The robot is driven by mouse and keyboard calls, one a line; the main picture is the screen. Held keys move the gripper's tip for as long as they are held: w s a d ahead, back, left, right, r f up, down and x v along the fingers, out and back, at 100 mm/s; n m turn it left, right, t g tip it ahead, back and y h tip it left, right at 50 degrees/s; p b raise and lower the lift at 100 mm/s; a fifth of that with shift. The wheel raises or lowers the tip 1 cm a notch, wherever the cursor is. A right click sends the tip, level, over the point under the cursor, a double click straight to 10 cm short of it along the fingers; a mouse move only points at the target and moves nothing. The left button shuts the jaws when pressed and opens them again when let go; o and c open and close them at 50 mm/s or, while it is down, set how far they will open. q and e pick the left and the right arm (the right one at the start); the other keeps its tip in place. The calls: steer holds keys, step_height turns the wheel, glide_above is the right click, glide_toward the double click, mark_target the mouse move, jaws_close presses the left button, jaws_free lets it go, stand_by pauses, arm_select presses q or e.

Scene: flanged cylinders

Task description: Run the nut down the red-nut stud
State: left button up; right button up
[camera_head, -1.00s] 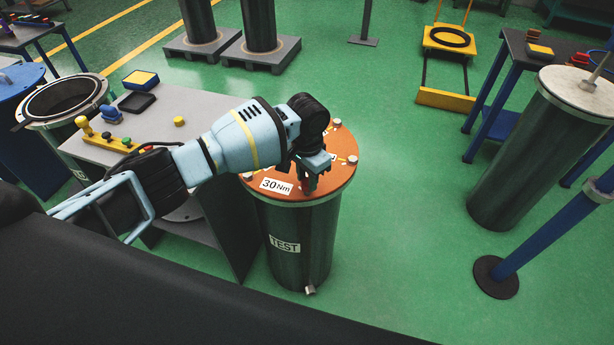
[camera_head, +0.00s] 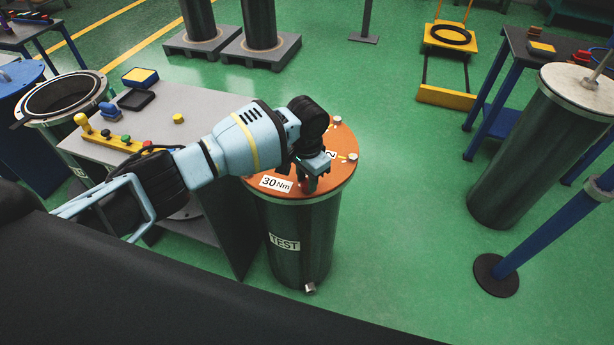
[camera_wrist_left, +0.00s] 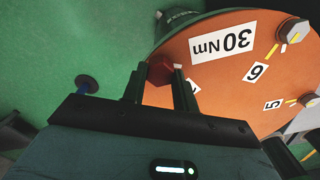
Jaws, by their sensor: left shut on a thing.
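The dark green test cylinder (camera_head: 300,245) stands upright with an orange flange lid (camera_head: 335,178) on top, marked "30 Nm". In the left wrist view the orange lid (camera_wrist_left: 225,80) fills the right side. The red nut (camera_wrist_left: 160,72) sits near the lid's edge, between my left gripper's two fingers (camera_wrist_left: 160,85). My left gripper (camera_head: 310,185) points down at the near edge of the lid and is shut on the red nut. The stud under the nut is hidden. My right gripper is not in view.
A grey bench (camera_head: 150,108) with a button panel (camera_head: 110,138) stands to the left. An open cylinder (camera_head: 62,97) is at the far left. Another dark cylinder (camera_head: 530,160) with a pale lid stands at the right. Green floor between is clear.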

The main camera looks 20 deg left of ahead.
mark_target(307, 183)
arm_select(q)
steer(key=shift+f, duration=0.55)
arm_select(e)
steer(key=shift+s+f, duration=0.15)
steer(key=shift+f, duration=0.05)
arm_select(q)
steer(key=o, duration=1)
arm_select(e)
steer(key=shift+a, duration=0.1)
arm_select(q)
steer(key=shift+o, duration=0.2)
steer(key=shift+r, duration=0.15)
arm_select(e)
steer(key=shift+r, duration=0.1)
arm_select(q)
steer(key=shift+r+p, duration=0.45)
steer(key=shift+r, duration=0.7)
steer(key=shift+r+p, duration=0.45)
steer(key=shift+r, duration=1.8)
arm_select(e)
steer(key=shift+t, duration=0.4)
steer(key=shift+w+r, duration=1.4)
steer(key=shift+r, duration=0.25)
